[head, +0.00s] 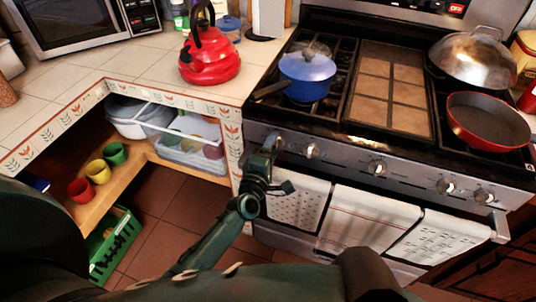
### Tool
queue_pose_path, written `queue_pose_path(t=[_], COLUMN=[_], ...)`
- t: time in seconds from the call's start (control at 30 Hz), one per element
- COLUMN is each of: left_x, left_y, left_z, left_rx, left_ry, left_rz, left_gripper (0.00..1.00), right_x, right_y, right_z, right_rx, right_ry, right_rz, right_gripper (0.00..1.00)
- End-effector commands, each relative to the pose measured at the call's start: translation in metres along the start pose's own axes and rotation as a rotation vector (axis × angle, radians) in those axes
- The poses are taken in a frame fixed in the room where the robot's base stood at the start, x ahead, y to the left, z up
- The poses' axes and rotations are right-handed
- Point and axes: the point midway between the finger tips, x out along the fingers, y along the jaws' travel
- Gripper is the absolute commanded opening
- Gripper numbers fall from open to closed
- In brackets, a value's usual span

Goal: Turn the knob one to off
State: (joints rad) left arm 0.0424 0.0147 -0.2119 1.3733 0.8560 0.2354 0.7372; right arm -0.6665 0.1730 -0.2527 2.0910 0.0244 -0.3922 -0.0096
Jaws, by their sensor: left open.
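The stove (340,162) has a row of several silver knobs along its front panel. The leftmost knob (278,143) is partly covered by my left gripper (281,165). A second knob (312,150) shows clear just to the right. My left gripper is open and in front of the panel's left end, with one finger up by the leftmost knob and the other lower, by the towel. I cannot tell whether it touches the knob. No label marks which knob is number one, and knob settings are too small to read. My right gripper is not in view.
A blue pot (308,78) sits on the left burner, its handle pointing left. A red pan (487,121) and a domed metal lid (472,60) are at the right. Towels (368,217) hang on the oven bar below the knobs. A red kettle (208,58) stands on the counter.

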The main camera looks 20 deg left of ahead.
Motion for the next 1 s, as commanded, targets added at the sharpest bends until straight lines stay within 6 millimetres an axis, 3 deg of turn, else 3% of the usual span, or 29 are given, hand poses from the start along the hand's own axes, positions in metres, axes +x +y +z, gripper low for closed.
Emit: queue_pose_path(t=[0.17,0.6,0.8,1.0], left_x=[-0.022,-0.113,-0.129,-0.131], left_y=[-0.002,-0.002,-0.001,0.000], left_z=[0.000,0.000,0.000,0.000], left_rx=[0.000,0.002,0.002,0.001], left_ry=[0.000,0.000,-0.001,0.000], left_rz=[-0.004,-0.003,-0.001,0.000], left_gripper=[0.63,0.63,0.63,0.63], right_x=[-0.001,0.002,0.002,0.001], right_y=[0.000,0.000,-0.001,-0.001], right_z=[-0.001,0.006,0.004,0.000], right_rx=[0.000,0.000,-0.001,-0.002], right_ry=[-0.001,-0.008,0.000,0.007], right_rz=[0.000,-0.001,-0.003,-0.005], right_gripper=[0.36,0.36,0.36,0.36])
